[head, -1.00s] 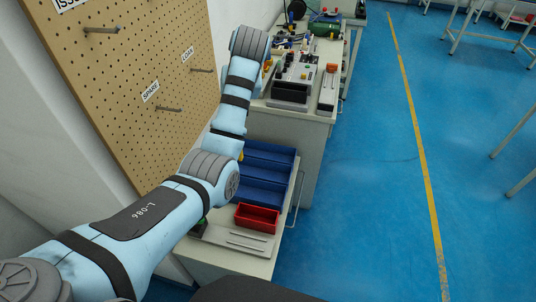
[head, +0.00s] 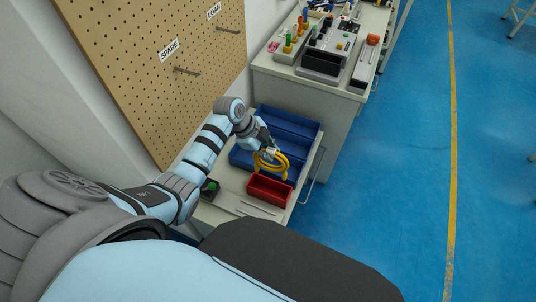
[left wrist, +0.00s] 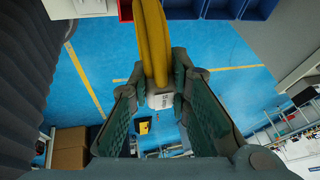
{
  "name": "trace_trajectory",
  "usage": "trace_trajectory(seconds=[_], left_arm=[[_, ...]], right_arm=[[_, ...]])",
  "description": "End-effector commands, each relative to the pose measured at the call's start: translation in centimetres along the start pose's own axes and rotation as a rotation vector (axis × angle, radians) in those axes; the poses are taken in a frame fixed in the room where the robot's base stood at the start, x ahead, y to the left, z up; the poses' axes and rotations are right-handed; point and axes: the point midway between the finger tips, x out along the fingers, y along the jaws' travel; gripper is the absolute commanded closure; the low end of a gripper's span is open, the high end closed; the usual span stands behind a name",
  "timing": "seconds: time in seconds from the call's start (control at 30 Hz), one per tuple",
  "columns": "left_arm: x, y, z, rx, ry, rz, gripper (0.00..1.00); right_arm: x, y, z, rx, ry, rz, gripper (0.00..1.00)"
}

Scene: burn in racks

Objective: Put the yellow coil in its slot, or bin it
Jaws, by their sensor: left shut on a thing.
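The yellow coil (head: 272,165) hangs in my left gripper (head: 268,150), over the trolley between the blue bins (head: 303,124) and the red bin (head: 257,192). In the left wrist view the coil (left wrist: 153,40) rises as thick yellow strands between the fingers of my left gripper (left wrist: 160,85), which are shut on it at a white tag (left wrist: 161,100) with print too small to read. Pegs stick out of the pegboard (head: 150,75), with labels SPARE (head: 169,50) and LOAN (head: 214,10). My right gripper is not in view.
The trolley top (head: 232,203) also carries a small dark box with a green part (head: 210,188). Behind it stands a workbench (head: 310,85) with a dark open box (head: 319,65) and coloured parts. Blue floor (head: 400,190) is free to the right.

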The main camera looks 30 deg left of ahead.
Motion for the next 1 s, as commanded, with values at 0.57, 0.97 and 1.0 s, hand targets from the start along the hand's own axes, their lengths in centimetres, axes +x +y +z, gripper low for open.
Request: trace_trajectory(seconds=[0.57, 0.97, 1.0], left_arm=[[5.3, 2.2, 2.2, 0.086, 0.017, 0.038, 1.0], [10.0, 3.3, 4.2, 0.085, 0.017, 0.039, 1.0], [10.5, 3.4, 4.4, 0.085, 0.017, 0.039, 1.0]], right_arm=[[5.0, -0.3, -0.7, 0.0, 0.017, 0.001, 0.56], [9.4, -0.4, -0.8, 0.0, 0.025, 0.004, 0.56], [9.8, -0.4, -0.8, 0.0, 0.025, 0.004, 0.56]])
